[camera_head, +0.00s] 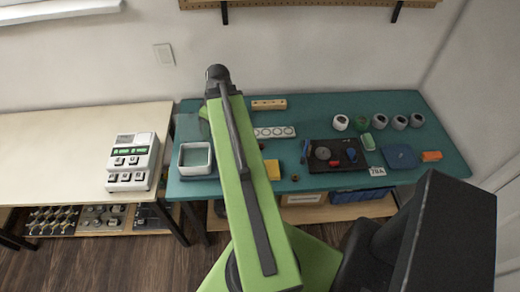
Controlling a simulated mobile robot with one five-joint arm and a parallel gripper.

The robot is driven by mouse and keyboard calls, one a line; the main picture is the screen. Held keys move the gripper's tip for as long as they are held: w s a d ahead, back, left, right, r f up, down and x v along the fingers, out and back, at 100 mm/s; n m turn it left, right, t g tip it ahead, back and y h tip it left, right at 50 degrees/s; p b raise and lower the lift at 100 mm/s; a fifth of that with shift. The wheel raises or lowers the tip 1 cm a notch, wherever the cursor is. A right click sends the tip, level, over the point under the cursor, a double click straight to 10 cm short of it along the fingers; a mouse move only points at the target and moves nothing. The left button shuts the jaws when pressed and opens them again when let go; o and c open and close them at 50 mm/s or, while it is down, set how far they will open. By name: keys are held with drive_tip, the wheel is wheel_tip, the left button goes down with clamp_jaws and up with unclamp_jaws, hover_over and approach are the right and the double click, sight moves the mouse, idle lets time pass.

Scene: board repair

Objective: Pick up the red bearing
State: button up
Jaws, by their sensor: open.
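I cannot pick out the red bearing for sure. A small red piece (334,163) lies on the black board (318,184) on the teal bench top. A small dark reddish round piece (295,178) lies at the bench's front, left of that board. Another small reddish spot (262,146) shows close to the right side of my green arm. All are too small to tell their shape. My arm reaches up across the middle of the picture, over the bench. My gripper does not show; the arm hides part of the bench behind it.
A white-rimmed tray (182,172) stands left of my arm. A yellow block (272,169), a pale strip with round marks (287,132), several spools (417,120), a blue pad (401,157) and an orange block (432,156) lie to the right. The left wooden table holds a grey keypad device (132,160).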

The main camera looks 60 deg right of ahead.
drive_tip(key=s+d+f+t+b, duration=0.1)
drive_tip(key=s+d, duration=0.9)
drive_tip(key=d, duration=0.1)
drive_tip(key=n+t+h, duration=0.1)
drive_tip(key=t, duration=0.1)
approach(261, 146)
drive_tip(key=f+b, duration=0.1)
drive_tip(key=b, duration=0.5)
drive_tip(key=w+f+b, duration=0.1)
drive_tip(key=b, duration=0.5)
drive_tip(key=shift+a+f+g, duration=0.1)
drive_tip(key=shift+f+g, duration=0.15)
drive_tip(key=shift+g, duration=0.05)
drive_tip(key=shift+w+f, duration=0.15)
drive_tip(key=b+x, duration=0.5)
drive_tip(key=shift+w, duration=0.2)
clamp_jaws()
